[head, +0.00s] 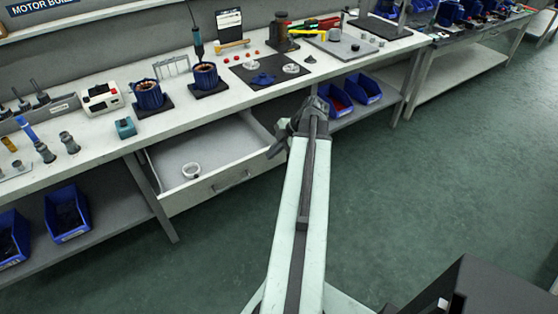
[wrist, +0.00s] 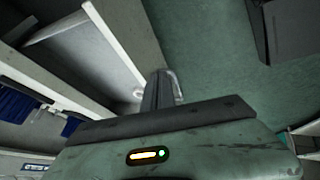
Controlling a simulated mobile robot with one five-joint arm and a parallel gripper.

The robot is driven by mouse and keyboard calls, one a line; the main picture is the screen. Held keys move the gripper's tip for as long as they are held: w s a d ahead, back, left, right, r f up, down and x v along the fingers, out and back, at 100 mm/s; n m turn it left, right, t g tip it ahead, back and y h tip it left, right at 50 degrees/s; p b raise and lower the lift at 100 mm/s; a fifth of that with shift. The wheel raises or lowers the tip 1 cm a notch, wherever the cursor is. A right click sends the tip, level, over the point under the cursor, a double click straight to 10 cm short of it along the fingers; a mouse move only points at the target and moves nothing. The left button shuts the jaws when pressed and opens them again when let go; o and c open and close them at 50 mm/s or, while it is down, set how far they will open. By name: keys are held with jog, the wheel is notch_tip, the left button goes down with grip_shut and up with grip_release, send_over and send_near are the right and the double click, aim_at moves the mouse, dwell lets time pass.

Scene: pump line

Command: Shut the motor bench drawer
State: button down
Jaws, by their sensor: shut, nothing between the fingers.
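The motor bench drawer (head: 235,177) is pulled out from under the white bench, with its grey front and bar handle (head: 231,182) facing the floor. A small white ring-shaped part (head: 191,171) lies inside it. My gripper (head: 273,152) is at the right end of the drawer front, very close to it. In the wrist view my shut fingers (wrist: 158,90) point toward the drawer front (wrist: 128,30), and nothing is held. Whether the fingers touch the drawer I cannot tell. My arm hides part of the space right of the drawer.
The bench top (head: 75,155) above carries motor parts, a teal box (head: 124,127) and a dark mat (head: 270,72). Blue bins (head: 364,88) stand on the low shelf at right, and more bins (head: 68,213) at left. Green floor (head: 450,150) is clear at right.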

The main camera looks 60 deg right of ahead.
jog(key=s+d+t+h, duration=0.1)
jog(key=s+d, duration=0.6)
jog(key=s, duration=0.2)
jog(key=b, duration=0.8)
send_near(272, 162)
jog(key=shift+m, duration=0.3)
jog(key=x, duration=0.4)
jog(key=shift+s+a+f, duration=0.15)
jog(key=shift+a+f, duration=0.1)
jog(key=shift+f, duration=0.2)
jog(key=shift+w+d, duration=0.15)
jog(key=shift+w, duration=0.25)
